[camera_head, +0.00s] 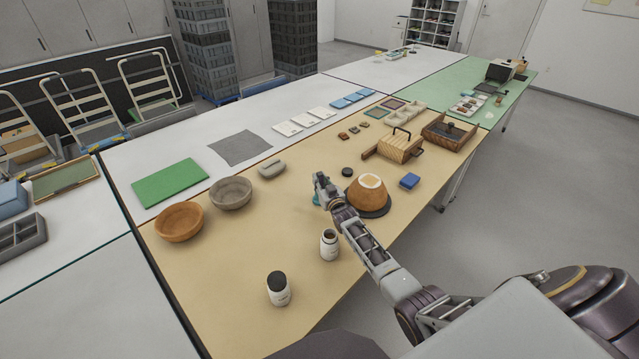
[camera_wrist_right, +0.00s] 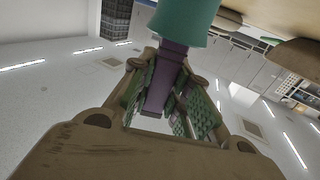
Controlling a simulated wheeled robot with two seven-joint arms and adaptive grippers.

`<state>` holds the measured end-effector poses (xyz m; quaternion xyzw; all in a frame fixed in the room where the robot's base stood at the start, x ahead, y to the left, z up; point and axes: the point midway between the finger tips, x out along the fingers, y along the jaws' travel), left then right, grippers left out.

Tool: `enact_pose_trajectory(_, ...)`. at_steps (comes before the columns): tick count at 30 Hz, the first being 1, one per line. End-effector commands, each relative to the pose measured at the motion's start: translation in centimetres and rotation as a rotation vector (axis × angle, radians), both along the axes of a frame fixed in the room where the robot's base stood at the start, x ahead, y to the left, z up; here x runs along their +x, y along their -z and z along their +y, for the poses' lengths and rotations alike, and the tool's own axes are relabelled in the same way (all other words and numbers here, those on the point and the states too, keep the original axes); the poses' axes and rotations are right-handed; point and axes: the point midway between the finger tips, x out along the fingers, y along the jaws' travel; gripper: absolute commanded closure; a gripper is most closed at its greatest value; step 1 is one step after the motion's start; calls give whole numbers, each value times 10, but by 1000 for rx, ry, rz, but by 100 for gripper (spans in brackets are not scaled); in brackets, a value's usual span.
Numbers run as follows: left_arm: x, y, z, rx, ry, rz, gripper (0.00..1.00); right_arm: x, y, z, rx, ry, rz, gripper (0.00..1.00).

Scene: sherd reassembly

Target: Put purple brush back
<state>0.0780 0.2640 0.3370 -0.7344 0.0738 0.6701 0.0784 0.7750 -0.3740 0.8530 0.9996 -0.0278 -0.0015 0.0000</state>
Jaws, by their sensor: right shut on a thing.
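The purple brush (camera_wrist_right: 170,62) shows in the right wrist view as a purple handle between the fingers of my right gripper (camera_wrist_right: 165,90), which is shut on it. One end of the handle meets a teal cup-like holder (camera_wrist_right: 184,20) and appears to go into it; the inside of the holder is hidden. In the head view my right gripper (camera_head: 322,184) is low over the tan table, with a small part of the teal holder (camera_head: 316,200) showing beside it. The brush cannot be made out there. My left gripper is not in view.
A brown pot on a dark round base (camera_head: 375,211) stands just right of my right gripper. A small black disc (camera_head: 347,172) lies behind it. An open white jar (camera_head: 329,246) and a black-lidded jar (camera_head: 278,290) stand nearer. Bowls (camera_head: 180,236) are at left.

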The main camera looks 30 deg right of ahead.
Motion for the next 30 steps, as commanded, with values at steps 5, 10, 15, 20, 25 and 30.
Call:
enact_pose_trajectory(5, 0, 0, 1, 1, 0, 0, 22, 0, 0, 0, 0, 0, -1, 100)
enact_pose_trajectory(10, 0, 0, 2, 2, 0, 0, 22, 0, 0, 0, 0, 0, -1, 100)
enact_pose_trajectory(15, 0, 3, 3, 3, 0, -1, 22, 0, 3, 0, 0, 0, -1, 100)
enact_pose_trajectory(20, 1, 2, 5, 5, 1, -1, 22, 0, 2, 0, 0, 0, -1, 64)
enact_pose_trajectory(25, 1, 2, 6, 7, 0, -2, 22, 0, 2, 0, 0, 0, -1, 60)
enact_pose_trajectory(30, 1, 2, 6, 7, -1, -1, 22, 0, 2, 0, 0, 0, -1, 60)
